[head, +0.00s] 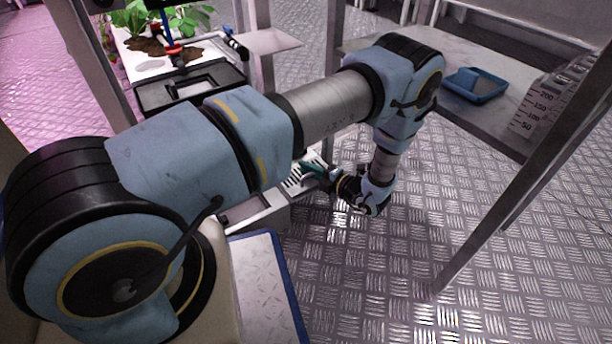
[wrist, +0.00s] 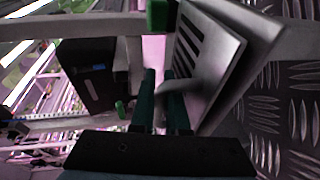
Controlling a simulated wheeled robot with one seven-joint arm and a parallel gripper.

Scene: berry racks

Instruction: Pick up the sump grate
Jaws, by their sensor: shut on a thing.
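The sump grate (wrist: 222,68) is a pale grey slotted plate, filling the upper right of the wrist view. In the head view a slotted part of it (head: 293,181) shows just left of my fingertips, above a grey box-like sump (head: 262,214). My gripper (head: 312,171) has dark green fingers and reaches in from the right. In the wrist view my gripper (wrist: 162,98) is shut on the grate, with a grey curved handle-like part at the fingers. I cannot tell whether the grate touches the sump; my arm hides part of that area.
A rack post (head: 500,190) and a shelf (head: 500,122) with a blue tray (head: 475,86) and a measuring container (head: 556,98) stand to the right. A black bin (head: 190,88) and plants (head: 160,20) are at the back left. The metal floor (head: 400,270) is clear below my gripper.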

